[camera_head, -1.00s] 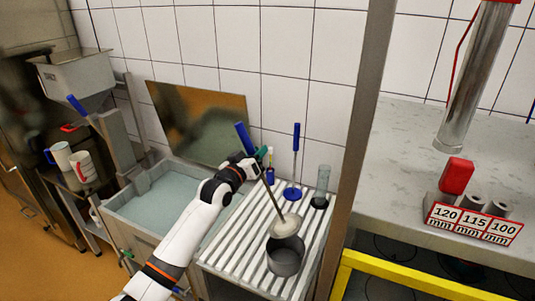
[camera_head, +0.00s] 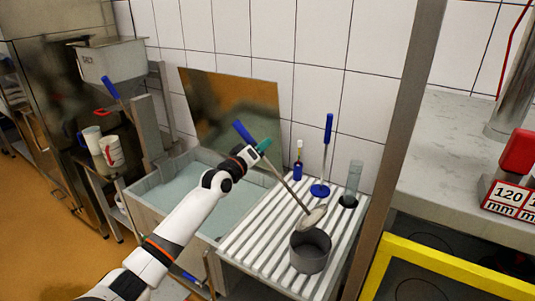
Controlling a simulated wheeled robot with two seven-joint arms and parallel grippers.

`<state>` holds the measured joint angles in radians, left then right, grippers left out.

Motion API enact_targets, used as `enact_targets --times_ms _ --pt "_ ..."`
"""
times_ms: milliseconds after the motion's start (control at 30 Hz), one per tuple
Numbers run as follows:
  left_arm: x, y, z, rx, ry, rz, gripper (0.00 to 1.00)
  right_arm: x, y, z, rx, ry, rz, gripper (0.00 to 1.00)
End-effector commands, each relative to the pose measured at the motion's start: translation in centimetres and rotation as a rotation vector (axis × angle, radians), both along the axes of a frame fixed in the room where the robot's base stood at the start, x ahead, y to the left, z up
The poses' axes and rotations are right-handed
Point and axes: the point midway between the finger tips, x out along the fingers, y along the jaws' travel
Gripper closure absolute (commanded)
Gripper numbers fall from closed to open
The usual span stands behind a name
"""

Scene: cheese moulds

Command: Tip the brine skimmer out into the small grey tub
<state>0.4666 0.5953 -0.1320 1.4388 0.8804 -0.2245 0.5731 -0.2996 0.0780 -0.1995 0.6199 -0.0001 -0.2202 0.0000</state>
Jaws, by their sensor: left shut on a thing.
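My left gripper (camera_head: 258,152) is shut on the brine skimmer (camera_head: 286,188), near its blue handle (camera_head: 243,131). The skimmer's thin shaft slants down to the right from the gripper. Its pale round bowl (camera_head: 314,216) hangs over the far rim of the small grey tub (camera_head: 310,254) and looks tilted. The tub stands upright on the slatted drain board and its inside is dark. I cannot tell from this view whether anything lies in the bowl or the tub. My right gripper is not in view.
On the slatted board (camera_head: 258,244) behind the tub stand a blue-handled plunger tool (camera_head: 326,155), a small blue bottle (camera_head: 298,171) and a clear cylinder (camera_head: 353,180). The brine basin (camera_head: 153,203) is left. A post (camera_head: 405,120) and yellow frame (camera_head: 445,264) bound the right.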

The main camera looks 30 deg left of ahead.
Motion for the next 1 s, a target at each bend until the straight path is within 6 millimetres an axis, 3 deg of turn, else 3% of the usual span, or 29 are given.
enact_targets --times_ms 33,367,1000 --pt "0.0 0.5 -0.6 -0.019 -0.005 0.002 1.00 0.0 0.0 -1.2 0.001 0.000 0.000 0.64" --pt "0.1 2.7 -2.7 -0.132 -0.001 0.001 1.00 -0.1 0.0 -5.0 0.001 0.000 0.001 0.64" --pt "0.2 5.5 -8.5 -0.384 0.007 0.001 1.00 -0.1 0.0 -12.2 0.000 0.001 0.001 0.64"
